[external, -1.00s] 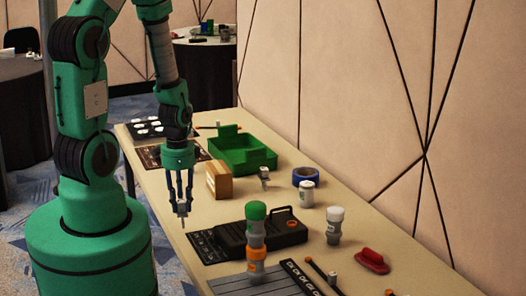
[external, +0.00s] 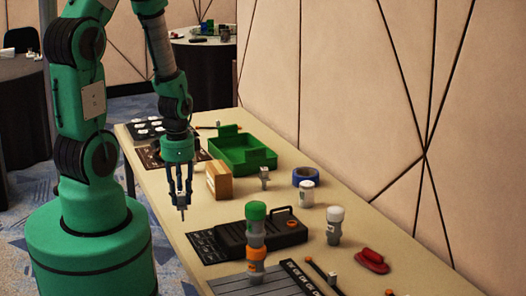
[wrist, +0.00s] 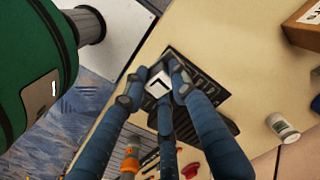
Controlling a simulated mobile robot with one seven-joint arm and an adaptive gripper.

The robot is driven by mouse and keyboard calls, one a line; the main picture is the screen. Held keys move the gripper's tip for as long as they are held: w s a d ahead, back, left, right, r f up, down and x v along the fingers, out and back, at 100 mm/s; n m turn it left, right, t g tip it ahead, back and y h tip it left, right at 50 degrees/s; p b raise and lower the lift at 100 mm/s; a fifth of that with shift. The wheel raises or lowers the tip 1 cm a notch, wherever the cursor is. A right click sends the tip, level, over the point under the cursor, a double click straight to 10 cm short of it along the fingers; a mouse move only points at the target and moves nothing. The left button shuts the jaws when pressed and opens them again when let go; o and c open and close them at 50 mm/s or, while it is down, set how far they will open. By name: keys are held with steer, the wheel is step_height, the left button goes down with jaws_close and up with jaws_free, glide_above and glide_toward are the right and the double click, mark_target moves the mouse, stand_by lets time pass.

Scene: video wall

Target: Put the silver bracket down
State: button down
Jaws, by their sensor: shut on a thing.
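My gripper (external: 182,202) is shut on the silver bracket (wrist: 158,84), a small pale block with a dark L-shaped mark on its face in the wrist view. The fingers close around it from several sides. In the external view the bracket (external: 182,199) is small and partly hidden between the fingertips. The gripper points down over the near left edge of the long table (external: 172,192), with the bracket apparently above the surface; the exact height is hard to tell.
A black device (external: 262,236) on a dark mat lies to the right. A green-topped bottle (external: 256,222), wooden box (external: 219,180), green tray (external: 232,162) and small grey piece (external: 265,177) stand nearby. Bare tabletop lies between the wooden box and the device.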

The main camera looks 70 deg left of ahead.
step_height(320, 180, up, 9)
steer(key=shift+f, duration=0.2)
steer(key=w+a+r+n+p, duration=0.25)
steer(key=w+a+p, duration=0.25)
steer(key=w+a, duration=2.8)
steer(key=w+a+f+p, duration=0.2)
steer(key=w+a, duration=0.4)
steer(key=a, duration=0.5)
steer(key=f, duration=0.5)
steer(key=shift+w+a+f, duration=0.2)
steer(key=shift+a+f, duration=0.2)
step_height(320, 180, down, 6)
